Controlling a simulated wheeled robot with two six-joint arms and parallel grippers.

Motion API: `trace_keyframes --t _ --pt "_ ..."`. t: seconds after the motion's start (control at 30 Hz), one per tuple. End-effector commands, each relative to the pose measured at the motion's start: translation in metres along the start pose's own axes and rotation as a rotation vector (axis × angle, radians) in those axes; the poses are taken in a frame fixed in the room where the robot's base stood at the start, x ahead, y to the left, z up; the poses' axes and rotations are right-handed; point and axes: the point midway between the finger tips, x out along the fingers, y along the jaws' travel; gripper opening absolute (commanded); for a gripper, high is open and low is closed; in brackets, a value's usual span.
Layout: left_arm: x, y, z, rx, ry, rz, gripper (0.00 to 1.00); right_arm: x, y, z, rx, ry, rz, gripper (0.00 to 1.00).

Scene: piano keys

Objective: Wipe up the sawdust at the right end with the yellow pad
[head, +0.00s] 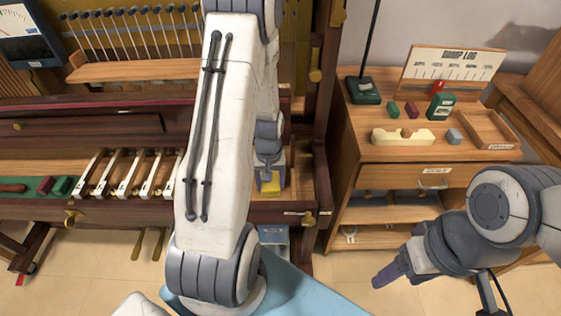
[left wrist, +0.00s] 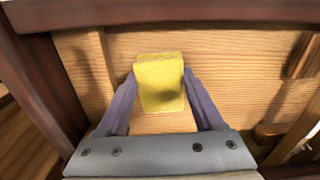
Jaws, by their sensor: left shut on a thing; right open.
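The yellow pad (left wrist: 160,82) is held between the two purple fingers of my left gripper (left wrist: 160,90) in the left wrist view. In the head view the pad (head: 270,183) shows below my left gripper (head: 269,165), over the right end of the piano's wooden key bed (head: 303,185). I cannot tell whether the pad touches the wood. Bare wood grain (left wrist: 225,65) surrounds the pad in the left wrist view. I cannot make out any sawdust; the pad, gripper and arm cover part of the surface. My right gripper (head: 390,272) is open and empty, low over the floor beside the cabinet.
Several white-topped keys (head: 128,174) lie left of my left arm. A dark wooden rim (left wrist: 150,12) borders the bed. At right stands a wooden cabinet (head: 440,178) with small blocks, a tray (head: 487,129) and a sign board (head: 452,64) on top.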

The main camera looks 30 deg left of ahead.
Motion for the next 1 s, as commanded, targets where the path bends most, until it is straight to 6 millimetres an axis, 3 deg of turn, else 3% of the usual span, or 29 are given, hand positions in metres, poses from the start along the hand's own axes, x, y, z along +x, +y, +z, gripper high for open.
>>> trace_keyframes --t 0.17,0.3,1.0 --pt "0.0 0.005 0.006 -0.009 -0.001 0.0 0.0 -0.002 0.0 0.0 0.0 0.0 0.0 0.67" --pt "-0.028 0.004 0.005 -0.013 0.004 0.001 0.0 -0.019 -0.001 -0.001 0.0 0.0 0.0 0.67" --pt "-0.082 0.006 0.006 -0.007 0.0 0.0 0.0 -0.071 -0.005 -0.004 0.0 0.0 0.0 0.67"
